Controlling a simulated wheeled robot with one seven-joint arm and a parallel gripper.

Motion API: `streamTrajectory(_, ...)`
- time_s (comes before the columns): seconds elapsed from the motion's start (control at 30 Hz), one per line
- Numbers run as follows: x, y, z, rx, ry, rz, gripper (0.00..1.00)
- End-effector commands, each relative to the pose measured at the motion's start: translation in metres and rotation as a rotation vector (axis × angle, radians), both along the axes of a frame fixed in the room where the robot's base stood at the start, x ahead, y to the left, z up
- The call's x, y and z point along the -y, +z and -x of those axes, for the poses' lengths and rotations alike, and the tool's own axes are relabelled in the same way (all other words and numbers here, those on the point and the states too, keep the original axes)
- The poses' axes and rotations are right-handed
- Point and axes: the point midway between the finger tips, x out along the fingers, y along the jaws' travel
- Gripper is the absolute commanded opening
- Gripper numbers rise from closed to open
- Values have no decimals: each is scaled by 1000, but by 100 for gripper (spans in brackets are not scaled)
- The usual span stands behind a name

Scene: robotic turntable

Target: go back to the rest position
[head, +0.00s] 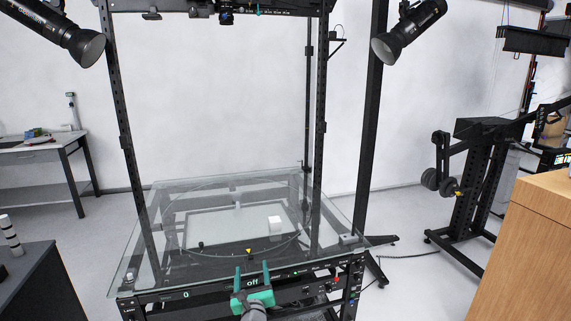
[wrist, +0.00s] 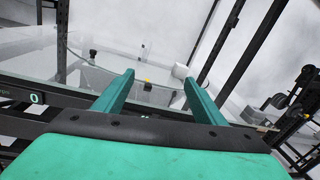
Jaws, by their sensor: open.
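My green gripper (head: 252,276) is in front of the turntable's control panel in the head view, low in the middle. Its two fingers are spread with nothing between them. In the wrist view my gripper (wrist: 158,88) also shows open and empty, pointing toward the glass top. The turntable frame has a transparent glass top (head: 165,215) with a round outline on it. A small yellow marker (head: 248,251) is near the front edge.
The front panel (head: 205,290) shows "0" and "off" directly by my gripper. Black uprights (head: 128,130) rise around the table. A dark cabinet (head: 28,285) stands at left, a wooden cabinet (head: 540,245) at right. Grey floor (head: 420,285) is open between the frame and the wooden cabinet.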

Motion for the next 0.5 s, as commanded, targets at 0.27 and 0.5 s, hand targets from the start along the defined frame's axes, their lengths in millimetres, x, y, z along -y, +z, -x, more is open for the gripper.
streamTrajectory(0.27,47,-35,32,15,-48,250,64)
streamTrajectory(0.5,105,-79,91,29,-93,632,64)
